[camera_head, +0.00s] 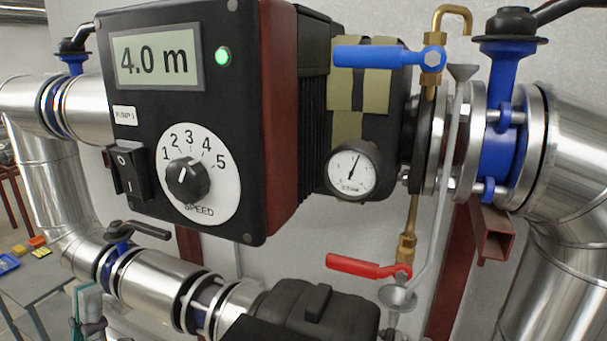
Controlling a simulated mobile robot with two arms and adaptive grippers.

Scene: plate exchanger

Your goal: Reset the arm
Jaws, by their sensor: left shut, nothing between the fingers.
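The rest of my left arm is out of view, and my right gripper does not show. The pump control box (233,45) fills the upper left, with a display (157,57) reading 4.0 m and a lit green lamp (223,56). Its speed knob (188,180) sits in a white dial numbered 1 to 5. A black rocker switch (129,171) is left of the dial.
A blue-handled valve (375,57) and a pressure gauge (351,174) are right of the box. A red-handled valve (360,266) is below. The lower pipe (157,278) carries a black-handled valve (135,230). A grey table (45,285) stands at the far left.

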